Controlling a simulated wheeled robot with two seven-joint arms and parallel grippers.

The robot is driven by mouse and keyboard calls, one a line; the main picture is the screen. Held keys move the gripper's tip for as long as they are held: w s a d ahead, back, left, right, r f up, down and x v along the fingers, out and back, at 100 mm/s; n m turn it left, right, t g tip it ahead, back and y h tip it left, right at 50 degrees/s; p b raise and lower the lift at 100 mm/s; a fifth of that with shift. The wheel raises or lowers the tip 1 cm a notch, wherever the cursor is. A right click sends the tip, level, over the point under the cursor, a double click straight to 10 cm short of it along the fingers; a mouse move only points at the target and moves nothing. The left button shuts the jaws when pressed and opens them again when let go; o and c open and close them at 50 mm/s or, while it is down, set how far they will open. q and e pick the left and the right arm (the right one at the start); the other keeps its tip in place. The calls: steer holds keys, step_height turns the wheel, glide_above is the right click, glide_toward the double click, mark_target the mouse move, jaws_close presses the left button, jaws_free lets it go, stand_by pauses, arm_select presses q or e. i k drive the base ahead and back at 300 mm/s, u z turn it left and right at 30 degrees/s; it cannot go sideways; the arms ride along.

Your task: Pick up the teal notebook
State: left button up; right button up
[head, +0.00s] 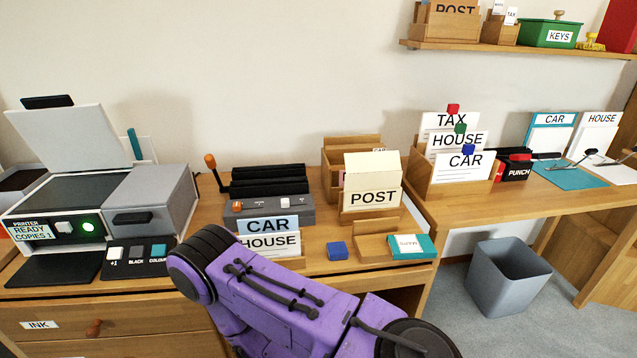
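A small flat teal item with a white label (411,246) lies on the desk near its front edge, right of centre; it may be the teal notebook, and I cannot read its label. An upright teal strip (134,146) stands behind the printer at the left, mostly hidden. A teal folder marked CAR (568,177) lies open on the right-hand desk. One of my purple arms crosses the bottom middle in front of the desk. Neither gripper shows in the head view.
A printer (150,203) stands at the left. A POST box (372,187), a small wooden stand (374,252) and a blue block (337,250) are close to the small teal item. A card rack (440,185) and red punch (514,165) stand to the right. A grey bin (508,277) is on the floor.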

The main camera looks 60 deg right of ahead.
mark_target(403, 246)
steer(key=u, duration=0.6)
steer(key=k, duration=1.25)
steer(key=z, duration=1.85)
steer(key=i, duration=0.15)
steer(key=z, duration=0.05)
